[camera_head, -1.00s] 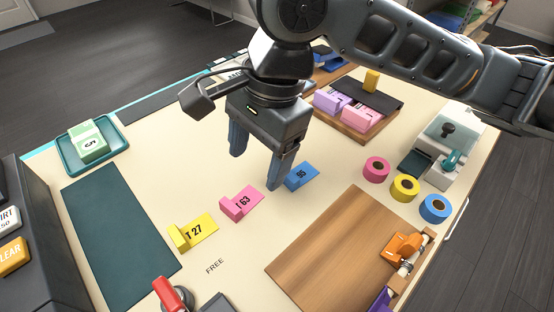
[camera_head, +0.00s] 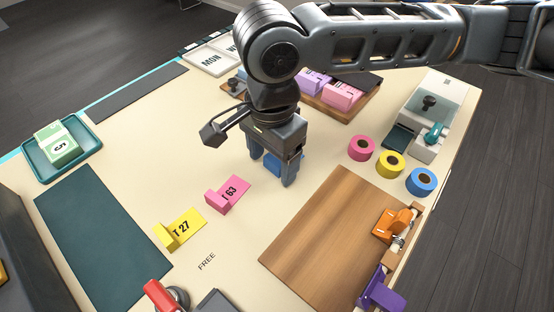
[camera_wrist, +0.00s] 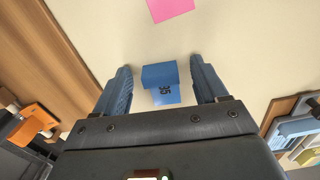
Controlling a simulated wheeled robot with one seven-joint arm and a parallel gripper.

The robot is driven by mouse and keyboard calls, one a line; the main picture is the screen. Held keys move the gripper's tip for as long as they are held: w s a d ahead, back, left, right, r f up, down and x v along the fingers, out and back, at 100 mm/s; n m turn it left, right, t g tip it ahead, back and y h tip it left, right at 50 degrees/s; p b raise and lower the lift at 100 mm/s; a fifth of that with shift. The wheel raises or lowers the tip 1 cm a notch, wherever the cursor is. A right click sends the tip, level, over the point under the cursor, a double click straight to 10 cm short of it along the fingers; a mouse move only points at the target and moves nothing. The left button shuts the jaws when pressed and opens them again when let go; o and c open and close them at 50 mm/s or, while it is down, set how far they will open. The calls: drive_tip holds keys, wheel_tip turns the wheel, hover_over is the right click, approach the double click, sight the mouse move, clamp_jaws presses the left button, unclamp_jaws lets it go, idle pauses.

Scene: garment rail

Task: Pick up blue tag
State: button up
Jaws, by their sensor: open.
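The blue tag (camera_wrist: 162,82) lies on the cream table, with dark characters on its flat part and a raised block at one end. In the wrist view it sits between the two fingers of my gripper (camera_wrist: 160,88), with a gap on each side. In the head view my gripper (camera_head: 269,172) is low over the table, and the blue tag (camera_head: 271,163) shows only partly between the fingers. My gripper is open and holds nothing.
A pink tag (camera_head: 228,194) and a yellow tag (camera_head: 181,230) lie in a row to the left. A wooden board (camera_head: 320,240) is at the front right. Pink, yellow and blue tape rolls (camera_head: 391,165) stand right. A tray (camera_head: 31,158) is at the left.

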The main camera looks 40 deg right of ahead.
sight(272, 162)
drive_tip(key=c, duration=1.1)
drive_tip(key=shift+r, duration=0.55)
wheel_tip(272, 162, up, 2)
drive_tip(key=shift+r, duration=0.25)
drive_tip(key=d+r+p, duration=0.1)
drive_tip(key=d+r, duration=0.2)
drive_tip(key=r, duration=0.1)
drive_tip(key=s+d+r+p, duration=0.1)
drive_tip(key=d+r+p, duration=0.1)
drive_tip(key=d+r, duration=0.2)
drive_tip(key=s+d+r+p, duration=0.1)
drive_tip(key=d+r, duration=0.3)
drive_tip(key=shift+s+d+r+p, duration=0.15)
drive_tip(key=shift+d+r+p, duration=0.05)
drive_tip(key=shift+d+p, duration=0.1)
drive_tip(key=shift+a, duration=0.1)
